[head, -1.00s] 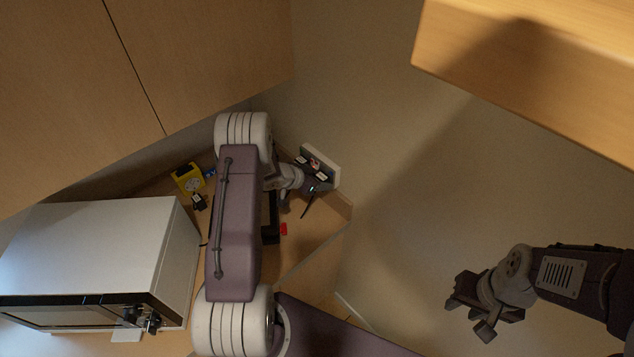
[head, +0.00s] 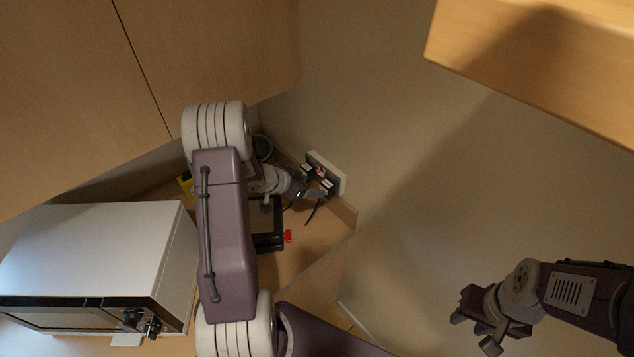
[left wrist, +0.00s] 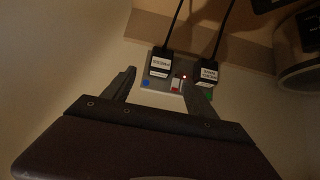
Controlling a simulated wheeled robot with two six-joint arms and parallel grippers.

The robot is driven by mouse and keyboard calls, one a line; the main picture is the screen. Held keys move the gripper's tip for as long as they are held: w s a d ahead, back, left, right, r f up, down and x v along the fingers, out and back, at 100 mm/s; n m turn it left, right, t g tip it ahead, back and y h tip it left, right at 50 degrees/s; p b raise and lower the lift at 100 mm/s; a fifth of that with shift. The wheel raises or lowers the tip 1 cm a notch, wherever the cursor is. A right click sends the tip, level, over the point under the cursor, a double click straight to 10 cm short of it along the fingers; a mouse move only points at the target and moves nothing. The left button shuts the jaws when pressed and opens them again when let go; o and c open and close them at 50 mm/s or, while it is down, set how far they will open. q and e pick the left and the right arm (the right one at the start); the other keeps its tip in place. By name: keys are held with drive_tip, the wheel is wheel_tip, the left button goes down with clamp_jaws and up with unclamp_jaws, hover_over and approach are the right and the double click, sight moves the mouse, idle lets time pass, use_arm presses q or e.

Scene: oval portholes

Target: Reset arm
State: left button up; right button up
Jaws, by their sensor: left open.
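My left gripper (head: 293,194) is in the far corner, in front of the wall socket strip (head: 326,172). Its jaws are open and nothing shows between them. In the left wrist view the two fingers (left wrist: 160,80) stand apart in front of the strip (left wrist: 150,98), which holds two black plugs and a small red light. I cannot tell whether a finger touches it. My right gripper (head: 475,322) hangs at the lower right, its fingers apart and empty, away from any surface.
A white microwave (head: 95,245) stands at the left under wooden cabinets (head: 70,100). A black object with a red part (head: 287,237) lies on the counter. A yellow item (head: 186,184) is mostly hidden by my left arm. A wooden panel (head: 540,65) juts in at upper right.

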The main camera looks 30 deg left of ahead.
use_arm(q)
drive_tip(key=w+d+m+t+b, duration=0.1)
drive_tip(key=w+d+m+b, duration=0.15)
drive_tip(key=d+b, duration=0.9)
drive_tip(key=s+f+n+g+y+b, duration=0.1)
drive_tip(key=s+f+n+g, duration=0.1)
drive_tip(key=s, duration=0.6)
drive_tip(key=s+d+f+n+g+y+b, duration=0.1)
drive_tip(key=s+f+n+g, duration=0.1)
drive_tip(key=s+f, duration=0.3)
drive_tip(key=s+f+n+g+y+b, duration=0.1)
drive_tip(key=s+f+n+g, duration=0.2)
drive_tip(key=s, duration=0.8)
drive_tip(key=shift+d+f+g, duration=0.2)
drive_tip(key=shift+f+g, duration=0.15)
drive_tip(key=shift+g, duration=0.45)
drive_tip(key=shift+s+a, duration=0.15)
drive_tip(key=shift+a, duration=0.05)
drive_tip(key=shift+d, duration=0.1)
